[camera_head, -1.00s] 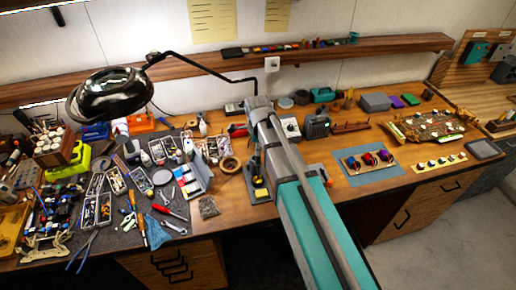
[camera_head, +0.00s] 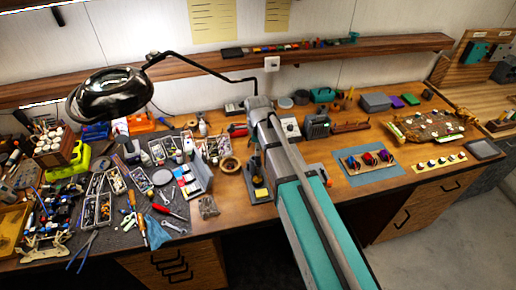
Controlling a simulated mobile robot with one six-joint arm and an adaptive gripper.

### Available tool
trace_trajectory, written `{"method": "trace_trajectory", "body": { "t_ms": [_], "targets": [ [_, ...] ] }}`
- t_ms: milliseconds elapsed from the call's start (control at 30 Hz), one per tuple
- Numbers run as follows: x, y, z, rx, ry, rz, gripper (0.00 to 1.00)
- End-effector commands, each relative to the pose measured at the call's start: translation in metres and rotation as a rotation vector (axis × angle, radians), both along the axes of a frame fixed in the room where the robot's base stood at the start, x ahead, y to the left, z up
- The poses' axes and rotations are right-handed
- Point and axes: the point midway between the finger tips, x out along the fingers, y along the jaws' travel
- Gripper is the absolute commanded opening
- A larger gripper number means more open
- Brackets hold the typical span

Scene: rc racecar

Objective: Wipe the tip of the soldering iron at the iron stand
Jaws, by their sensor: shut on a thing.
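The iron stand (camera_head: 258,188) is on the wooden bench, left of my teal and grey arm. A yellow patch that looks like its sponge (camera_head: 260,193) shows at its front. My arm reaches in from the bottom right, with its wrist end just above and behind the stand. My gripper (camera_head: 254,147) is small and partly hidden at the arm's far end, pointing down close to the stand. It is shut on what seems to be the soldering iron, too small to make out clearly. The iron's tip cannot be seen, nor whether it touches the sponge.
A round brown roll (camera_head: 230,165) and an open palette-like box (camera_head: 192,180) are left of the stand. A crowded dark mat with tools lies further left. A blue mat (camera_head: 372,173) lies right of my arm. The black lamp (camera_head: 112,95) hangs over the left side.

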Motion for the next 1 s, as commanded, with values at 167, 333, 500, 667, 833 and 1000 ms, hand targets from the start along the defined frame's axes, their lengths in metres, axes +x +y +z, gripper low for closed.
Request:
{"method": "trace_trajectory", "body": {
  "t_ms": [167, 333, 500, 667, 833, 1000],
  "targets": [
    [0.000, 0.000, 0.000, 0.000, -0.001, 0.000, 0.00],
    [0.000, 0.000, 0.000, 0.000, -0.001, 0.000, 0.00],
    [0.000, 0.000, 0.001, 0.000, -0.001, 0.000, 0.00],
    [0.000, 0.000, 0.006, 0.000, -0.001, 0.000, 0.00],
    [0.000, 0.000, 0.016, 0.000, -0.001, 0.000, 0.00],
    [0.000, 0.000, 0.026, 0.000, -0.001, 0.000, 0.00]
  ]
}}
